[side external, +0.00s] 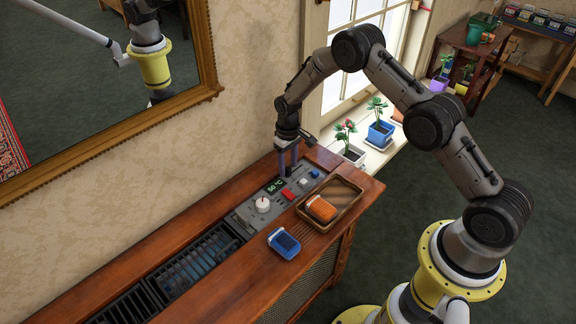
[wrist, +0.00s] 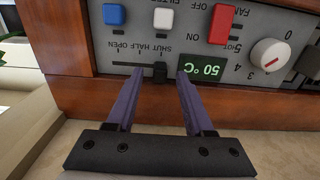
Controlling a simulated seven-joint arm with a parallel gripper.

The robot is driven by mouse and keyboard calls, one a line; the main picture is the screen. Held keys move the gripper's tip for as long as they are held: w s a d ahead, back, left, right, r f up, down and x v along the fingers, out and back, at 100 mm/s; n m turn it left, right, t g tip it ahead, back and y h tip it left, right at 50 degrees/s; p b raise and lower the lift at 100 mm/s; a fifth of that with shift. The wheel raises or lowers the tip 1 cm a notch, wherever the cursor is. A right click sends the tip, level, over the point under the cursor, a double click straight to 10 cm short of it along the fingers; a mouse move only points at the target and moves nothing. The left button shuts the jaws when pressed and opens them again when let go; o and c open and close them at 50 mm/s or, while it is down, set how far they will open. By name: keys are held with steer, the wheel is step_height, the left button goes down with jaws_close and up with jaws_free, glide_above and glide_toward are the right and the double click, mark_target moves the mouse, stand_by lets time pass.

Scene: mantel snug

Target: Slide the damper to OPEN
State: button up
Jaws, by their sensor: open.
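The damper slider is a small black knob (wrist: 160,72) at the right end of a dark slot (wrist: 131,66) in the wrist view. The labels beside the slot appear upside down, and the knob sits at the SHUT end, with OPEN at the left end. My gripper (wrist: 160,73) is open, its two purple fingers standing on either side of the knob, with gaps visible. In the side external view my gripper (side external: 288,172) points down at the back part of the grey control panel (side external: 245,213) and hides the slider.
Nearby on the panel are a green 50 °C display (wrist: 202,65), a red switch (wrist: 221,24), a white switch (wrist: 163,18), a blue switch (wrist: 113,14) and a white dial (wrist: 270,54). A wooden tray (side external: 347,203) holds an orange object (side external: 321,208). A blue object (side external: 284,243) lies on the wooden top.

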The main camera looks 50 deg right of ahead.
steer(key=shift+f, duration=0.4)
jaws_close()
steer(key=shift+d, duration=0.1)
stand_by(1.2)
